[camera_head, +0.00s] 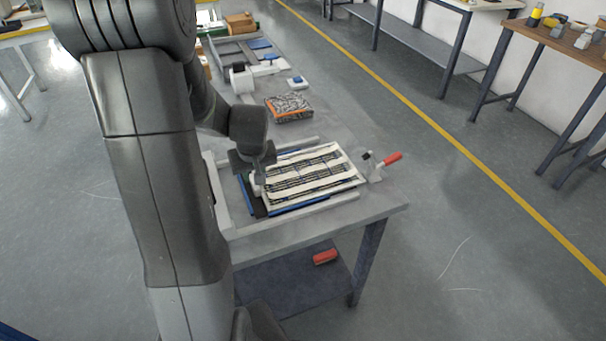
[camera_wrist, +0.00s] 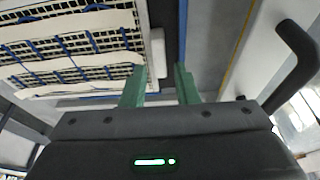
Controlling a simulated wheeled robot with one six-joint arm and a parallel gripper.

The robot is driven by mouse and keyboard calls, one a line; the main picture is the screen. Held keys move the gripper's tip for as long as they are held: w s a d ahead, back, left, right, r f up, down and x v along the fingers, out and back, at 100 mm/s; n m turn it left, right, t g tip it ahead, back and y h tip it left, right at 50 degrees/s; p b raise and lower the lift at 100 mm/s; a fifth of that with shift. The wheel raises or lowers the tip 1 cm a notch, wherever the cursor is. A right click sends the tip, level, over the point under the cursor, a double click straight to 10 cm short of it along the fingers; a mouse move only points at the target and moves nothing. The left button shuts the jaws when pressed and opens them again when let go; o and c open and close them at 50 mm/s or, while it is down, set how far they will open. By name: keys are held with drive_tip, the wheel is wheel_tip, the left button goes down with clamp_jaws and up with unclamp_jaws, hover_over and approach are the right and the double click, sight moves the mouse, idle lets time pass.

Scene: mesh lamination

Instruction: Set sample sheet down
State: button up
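The sample sheet (camera_head: 312,172), a white-bordered sheet with black mesh strips, lies over a blue-edged layer on the bench in the head view. It fills the upper left of the wrist view (camera_wrist: 75,45). My gripper (camera_head: 258,186) is low at the sheet's left edge in the head view. The sheet lies to the left of the fingers there. From the head view I cannot tell whether a finger touches the sheet.
A red-handled clamp (camera_head: 390,159) stands at the sheet's right. Pale rails (camera_head: 318,213) flank the sheet. A grey-and-orange block (camera_head: 289,107) and a white device (camera_head: 243,76) stand farther back on the bench. A red object (camera_head: 325,257) lies on the lower shelf.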

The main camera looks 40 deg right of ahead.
drive_tip(key=shift+w+p+x, duration=0.2)
drive_tip(key=shift+x, duration=1.1)
drive_tip(key=shift+w+p+x, duration=0.2)
drive_tip(key=shift+x, duration=1.15)
drive_tip(key=shift+d+r, duration=0.15)
clamp_jaws()
